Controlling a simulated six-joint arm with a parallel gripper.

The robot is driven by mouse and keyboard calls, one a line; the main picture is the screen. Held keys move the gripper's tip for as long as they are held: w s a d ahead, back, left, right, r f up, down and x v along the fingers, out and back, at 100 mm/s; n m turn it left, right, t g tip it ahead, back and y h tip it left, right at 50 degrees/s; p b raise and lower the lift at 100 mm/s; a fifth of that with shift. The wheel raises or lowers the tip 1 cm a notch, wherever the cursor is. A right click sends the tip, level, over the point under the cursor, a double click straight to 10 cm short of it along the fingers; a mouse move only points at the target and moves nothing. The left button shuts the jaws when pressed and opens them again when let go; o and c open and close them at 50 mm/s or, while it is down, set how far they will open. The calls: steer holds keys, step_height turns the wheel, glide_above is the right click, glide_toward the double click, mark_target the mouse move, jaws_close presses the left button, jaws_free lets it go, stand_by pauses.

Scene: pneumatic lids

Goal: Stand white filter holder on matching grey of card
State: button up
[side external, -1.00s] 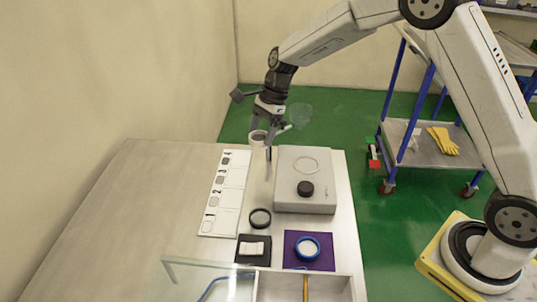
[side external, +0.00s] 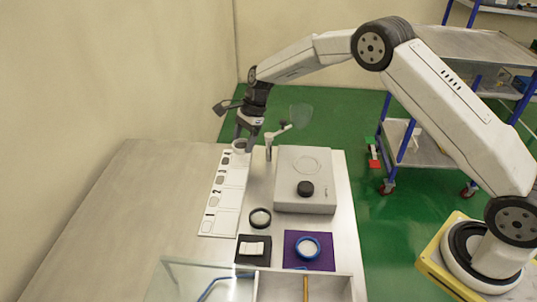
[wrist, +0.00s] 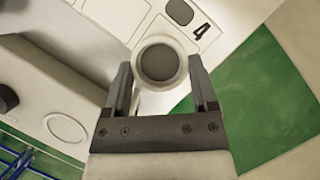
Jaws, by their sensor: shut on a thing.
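The white filter holder (side external: 239,149) is a round white ring with a grey middle. In the wrist view the holder (wrist: 160,42) sits between the fingertips of my gripper (wrist: 160,68), which is shut on it. In the side view my gripper (side external: 243,141) points down at the far end of the white card (side external: 232,197). The card carries numbered cells with grey patches. In the wrist view, the number 4 and a grey patch (wrist: 180,12) show just beyond the holder. The holder overlaps the card's far end; whether it touches the card cannot be told.
A grey box-shaped device (side external: 325,165) with a black knob (side external: 305,188) stands right of the card. A stand with a clear disc (side external: 300,116) is behind. A black ring (side external: 260,218), black tray (side external: 240,261) and purple mat (side external: 327,263) with a blue ring (side external: 308,247) lie in front.

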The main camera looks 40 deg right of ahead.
mark_target(245, 143)
steer(key=shift+w+f, duration=0.1)
steer(key=shift+w+f, duration=0.15)
steer(key=shift+f, duration=1.6)
steer(key=shift+f, duration=0.15)
steer(key=o, duration=1.1)
steer(key=v, duration=1.2)
